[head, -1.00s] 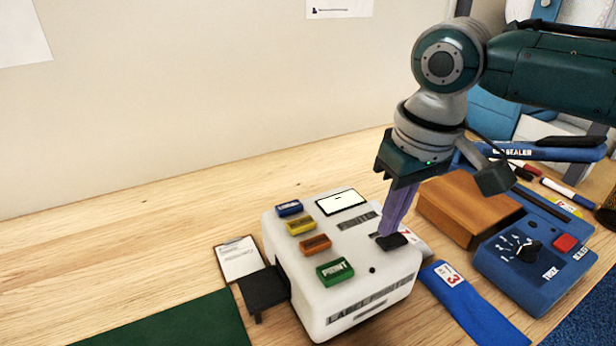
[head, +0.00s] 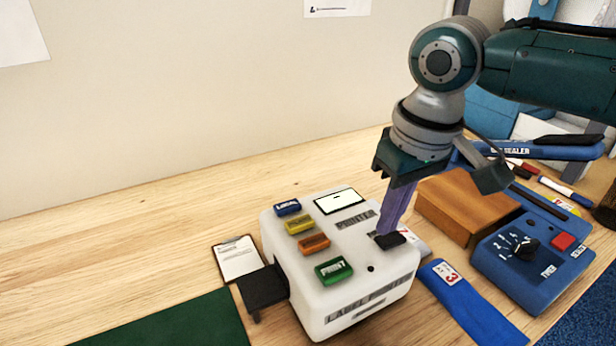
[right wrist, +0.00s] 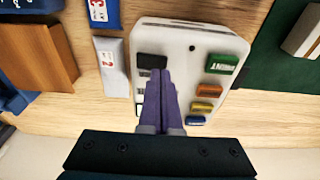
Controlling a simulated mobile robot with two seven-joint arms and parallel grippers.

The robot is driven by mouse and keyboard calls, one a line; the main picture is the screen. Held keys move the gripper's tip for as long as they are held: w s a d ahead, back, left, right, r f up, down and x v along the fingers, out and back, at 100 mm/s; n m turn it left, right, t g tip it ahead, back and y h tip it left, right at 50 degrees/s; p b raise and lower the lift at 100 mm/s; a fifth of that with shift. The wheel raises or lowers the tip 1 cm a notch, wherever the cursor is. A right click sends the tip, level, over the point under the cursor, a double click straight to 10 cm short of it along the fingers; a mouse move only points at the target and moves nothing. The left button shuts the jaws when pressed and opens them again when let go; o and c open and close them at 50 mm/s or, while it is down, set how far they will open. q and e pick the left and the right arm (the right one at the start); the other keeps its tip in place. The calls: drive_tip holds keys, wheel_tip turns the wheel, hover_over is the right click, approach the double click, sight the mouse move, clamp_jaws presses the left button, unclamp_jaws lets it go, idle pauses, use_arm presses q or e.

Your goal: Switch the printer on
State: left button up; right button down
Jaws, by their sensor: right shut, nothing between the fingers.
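The white label printer (head: 335,300) stands on the wooden table. Its top has a small screen (head: 339,201), blue, yellow and orange buttons, a green PRINT button (head: 333,270) and a black switch (head: 390,241). The printer also shows in the right wrist view (right wrist: 185,50), with the black switch (right wrist: 152,61) at its upper left. My right gripper (head: 387,233) is shut and empty, its purple fingers pointing down with the tips at the black switch. In the right wrist view the fingertips (right wrist: 160,72) overlap the switch's lower edge. I cannot tell whether they press it. My left gripper is out of view.
Right of the printer lie a blue packet (head: 465,305), a brown box (head: 462,208) and the blue bag sealer (head: 530,275). A black tray (head: 263,287), a clipboard (head: 239,259) and a green mat (head: 185,325) are on the left. The table behind the printer's left is clear.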

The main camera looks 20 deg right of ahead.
sight(385, 241)
drive_tip(key=shift+f, duration=0.15)
idle(0.3)
drive_tip(key=shift+f+b, duration=0.5)
drive_tip(key=shift+f, duration=0.25)
drive_tip(key=shift+r, duration=0.1)
wheel_tip(385, 241, up, 7)
drive_tip(key=p, duration=0.8)
drive_tip(key=shift+p, duration=0.35)
